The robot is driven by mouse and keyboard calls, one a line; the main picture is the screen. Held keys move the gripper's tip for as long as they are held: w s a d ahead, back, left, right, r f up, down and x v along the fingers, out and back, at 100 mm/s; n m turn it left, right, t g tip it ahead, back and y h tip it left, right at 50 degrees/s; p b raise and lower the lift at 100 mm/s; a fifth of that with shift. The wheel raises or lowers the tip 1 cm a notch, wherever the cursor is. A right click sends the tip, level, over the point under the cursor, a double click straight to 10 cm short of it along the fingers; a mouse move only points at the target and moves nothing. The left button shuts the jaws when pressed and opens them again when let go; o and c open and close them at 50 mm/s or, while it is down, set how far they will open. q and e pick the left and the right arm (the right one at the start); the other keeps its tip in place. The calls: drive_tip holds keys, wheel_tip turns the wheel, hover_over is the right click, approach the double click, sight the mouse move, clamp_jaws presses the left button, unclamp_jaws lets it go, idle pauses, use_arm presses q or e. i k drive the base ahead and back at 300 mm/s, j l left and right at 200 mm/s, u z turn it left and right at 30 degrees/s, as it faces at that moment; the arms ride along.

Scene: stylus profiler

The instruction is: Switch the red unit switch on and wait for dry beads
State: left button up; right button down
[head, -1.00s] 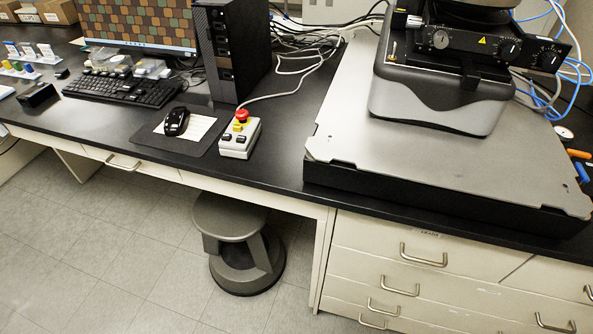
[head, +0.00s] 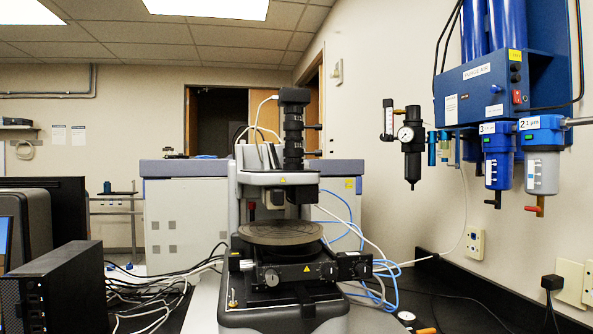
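A blue wall-mounted air dryer unit (head: 478,102) hangs on the right wall in the head view. A small red switch (head: 517,97) sits on the right part of its front face; I cannot tell its position at this size. Two blue tall columns rise above the unit. Below it hang filter bowls with blue heads (head: 541,124). Beads are not distinguishable in this view. Neither gripper is in view.
A stylus profiler (head: 283,232) with a round stage stands on the bench in the middle. A black computer tower (head: 55,292) is at lower left, with loose cables. A pressure gauge (head: 405,133) with a black regulator hangs left of the blue unit.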

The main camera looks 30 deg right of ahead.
sight(516, 94)
drive_tip(key=z, duration=2.15)
